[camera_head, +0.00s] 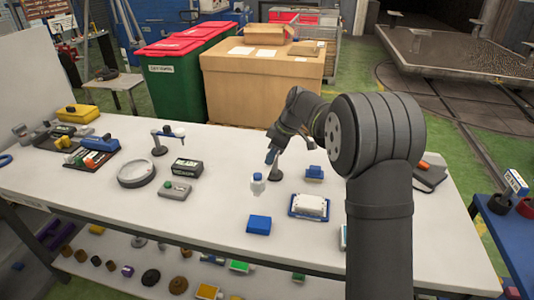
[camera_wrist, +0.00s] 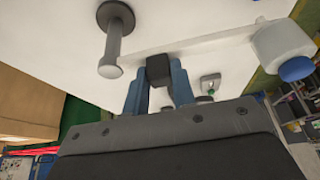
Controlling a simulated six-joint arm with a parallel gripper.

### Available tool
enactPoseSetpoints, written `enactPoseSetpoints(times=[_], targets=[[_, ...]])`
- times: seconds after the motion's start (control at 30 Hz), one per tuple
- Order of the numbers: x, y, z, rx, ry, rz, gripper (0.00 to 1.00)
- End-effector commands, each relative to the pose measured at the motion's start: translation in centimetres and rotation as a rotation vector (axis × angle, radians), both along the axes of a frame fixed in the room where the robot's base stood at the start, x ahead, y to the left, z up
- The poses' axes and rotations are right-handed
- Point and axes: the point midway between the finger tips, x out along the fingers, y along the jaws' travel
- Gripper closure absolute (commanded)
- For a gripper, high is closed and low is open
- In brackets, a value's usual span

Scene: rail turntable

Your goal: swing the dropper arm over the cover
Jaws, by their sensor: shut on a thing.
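The dropper arm is a thin white bar (camera_wrist: 205,42) on a dark post (camera_wrist: 115,35), with a white bottle (camera_wrist: 283,42) with a blue end at its far end. In the head view the bottle (camera_head: 258,184) hangs left of the post (camera_head: 275,173). My gripper (camera_wrist: 158,72) is shut on a dark block on the bar, between post and bottle; it also shows in the head view (camera_head: 271,157). I cannot tell for sure which thing is the cover; a white block (camera_head: 311,205) sits in a blue-rimmed tray to the right of the bottle.
A blue block (camera_head: 258,225) lies in front of the bottle, and a blue-topped piece (camera_head: 314,172) stands right of the post. A round grey dish (camera_head: 137,173), a dark box (camera_head: 186,166) and a grey button box (camera_head: 174,190) stand left. Bare table lies between.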

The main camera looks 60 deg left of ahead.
Motion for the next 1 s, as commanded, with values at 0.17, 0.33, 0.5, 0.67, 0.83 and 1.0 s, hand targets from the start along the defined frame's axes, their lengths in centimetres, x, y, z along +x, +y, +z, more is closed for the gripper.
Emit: enactPoseSetpoints(times=[0.17, 0.33, 0.5, 0.67, 0.83, 1.0], targets=[[1.0, -0.7, 0.0, -0.001, 0.001, 0.166, 1.0], [1.9, -1.1, 0.0, -0.002, 0.001, 0.328, 1.0], [2.8, -1.4, 0.0, 0.0, 0.0, 0.487, 1.0], [3.7, -1.6, 0.0, -0.001, 0.0, 0.624, 1.0], [4.4, -1.6, 0.0, 0.0, -0.001, 0.739, 1.0], [4.9, -1.6, 0.0, -0.001, -0.002, 0.824, 1.0]])
